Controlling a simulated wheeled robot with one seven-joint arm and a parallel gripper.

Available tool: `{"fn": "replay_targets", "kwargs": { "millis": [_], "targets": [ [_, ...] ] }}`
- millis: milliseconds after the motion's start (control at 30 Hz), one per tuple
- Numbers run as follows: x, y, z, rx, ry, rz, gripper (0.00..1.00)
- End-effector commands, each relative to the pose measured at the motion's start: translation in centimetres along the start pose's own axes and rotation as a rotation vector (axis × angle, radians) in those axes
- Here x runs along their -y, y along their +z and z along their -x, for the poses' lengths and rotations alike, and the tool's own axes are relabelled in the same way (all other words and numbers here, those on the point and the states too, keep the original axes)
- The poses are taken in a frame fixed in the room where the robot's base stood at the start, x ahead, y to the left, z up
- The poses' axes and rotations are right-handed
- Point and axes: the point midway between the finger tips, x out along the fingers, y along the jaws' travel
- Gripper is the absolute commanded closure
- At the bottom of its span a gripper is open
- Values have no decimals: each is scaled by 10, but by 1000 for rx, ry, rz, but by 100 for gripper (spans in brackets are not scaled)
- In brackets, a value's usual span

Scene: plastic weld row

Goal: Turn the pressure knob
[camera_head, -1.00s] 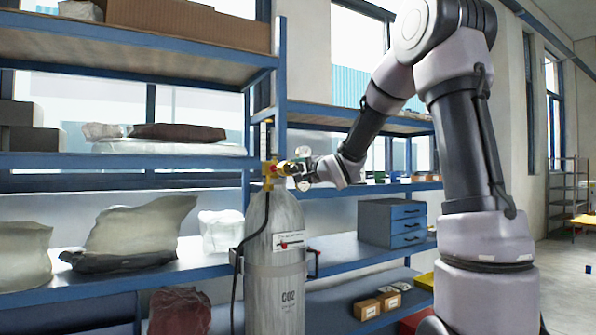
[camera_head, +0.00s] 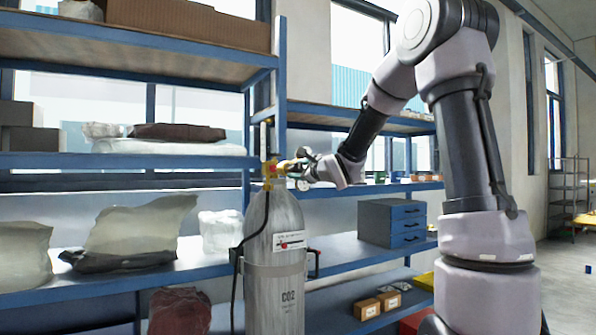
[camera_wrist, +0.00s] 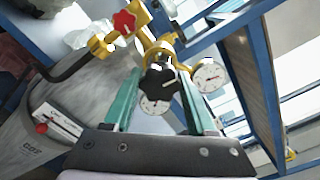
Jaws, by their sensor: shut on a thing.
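A grey CO2 cylinder (camera_head: 275,240) stands upright before the shelves. A brass regulator (camera_head: 280,168) sits on its top and also shows in the wrist view (camera_wrist: 160,48). A black lobed knob (camera_wrist: 157,82) is on the regulator's near end, taken to be the pressure knob. My gripper (camera_wrist: 160,74) has its two teal fingers on either side of this knob and is shut on it. In the head view my gripper (camera_head: 308,170) is small beside the regulator, and the knob is hard to make out. A red valve knob (camera_wrist: 124,21) is apart from the fingers.
Two round gauges, one at the right (camera_wrist: 208,76) and one partly behind the knob (camera_wrist: 154,104), are close to my fingers. A black hose (camera_head: 237,265) hangs down the cylinder's left side. Blue shelving (camera_head: 190,275) stands close behind. Open floor (camera_head: 562,270) lies at the far right.

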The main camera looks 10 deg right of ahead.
Motion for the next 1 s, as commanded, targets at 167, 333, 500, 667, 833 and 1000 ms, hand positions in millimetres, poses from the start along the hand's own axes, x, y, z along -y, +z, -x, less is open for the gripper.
{"fn": "replay_targets", "kwargs": {
  "millis": [167, 333, 500, 667, 833, 1000],
  "targets": [
    [-1, -2, 0, -4, 2, -89, 99],
    [-1, -2, 0, -4, 2, -138, 99],
    [-1, -2, 0, -4, 2, -160, 99],
    [-1, -2, 0, -4, 2, -163, 99],
    [-2, -2, 0, -4, 3, -163, 99],
    [-1, -2, 0, -4, 2, -162, 14]
  ]
}}
